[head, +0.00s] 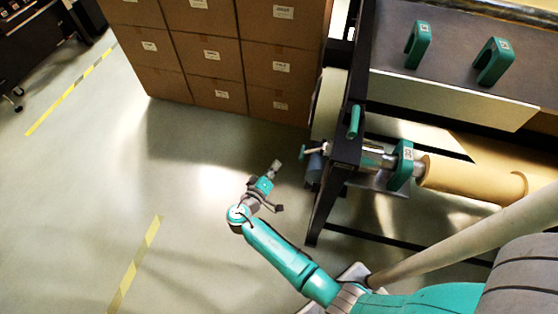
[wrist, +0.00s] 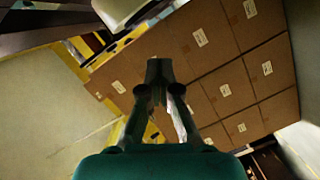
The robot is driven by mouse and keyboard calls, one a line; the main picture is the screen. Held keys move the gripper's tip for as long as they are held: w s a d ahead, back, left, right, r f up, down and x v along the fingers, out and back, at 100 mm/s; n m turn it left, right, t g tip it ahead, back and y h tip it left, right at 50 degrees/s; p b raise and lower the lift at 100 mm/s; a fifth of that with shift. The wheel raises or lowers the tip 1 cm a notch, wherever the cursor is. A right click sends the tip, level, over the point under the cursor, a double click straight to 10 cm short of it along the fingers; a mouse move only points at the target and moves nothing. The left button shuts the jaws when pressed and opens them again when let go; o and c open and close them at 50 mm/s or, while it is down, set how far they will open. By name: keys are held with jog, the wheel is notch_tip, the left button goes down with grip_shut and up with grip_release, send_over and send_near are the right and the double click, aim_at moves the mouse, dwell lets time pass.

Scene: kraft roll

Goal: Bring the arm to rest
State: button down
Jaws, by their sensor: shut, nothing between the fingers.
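My gripper (head: 276,167) is held out over the open floor at the end of my teal arm, left of the machine frame and apart from it. In the wrist view the two fingers of my gripper (wrist: 158,75) come together at their tips, with nothing between them. The gripper touches nothing that I can see.
A stack of labelled cardboard boxes (head: 205,50) stands behind the gripper. To the right is the dark machine frame (head: 345,150) with a kraft roll (head: 460,180) on a shaft and teal clamps (head: 418,45) on its top panel. The floor (head: 80,190) at left is clear, with yellow tape lines.

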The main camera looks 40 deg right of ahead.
jog(key=shift+a, duration=0.2)
jog(key=shift+s, duration=0.1)
dwell(0.4)
jog(key=s+a+f+n+t+y, duration=0.15)
jog(key=s+f+y, duration=0.3)
jog(key=s, duration=0.45)
jog(key=s+a+f+n+y, duration=0.1)
jog(key=s+f+n+y, duration=0.1)
jog(key=s+f+y, duration=0.5)
jog(key=s+a+r+t+y, duration=0.1)
jog(key=s+a+r, duration=0.2)
jog(key=s, duration=0.4)
jog(key=s+a+r+t, duration=0.1)
jog(key=s+a+r, duration=0.1)
jog(key=s+r, duration=0.3)
jog(key=s+a+r+m+t+y, duration=0.1)
jog(key=s+r, duration=0.4)
jog(key=r, duration=0.7)
jog(key=s+a+r+m+t+y, duration=0.1)
jog(key=s+r, duration=0.5)
jog(key=r, duration=0.6)
jog(key=shift+a+m+t, duration=0.35)
jog(key=shift+a+t, duration=0.45)
jog(key=shift+t, duration=0.25)
jog(key=shift+s+y, duration=0.1)
jog(key=shift+y, duration=0.15)
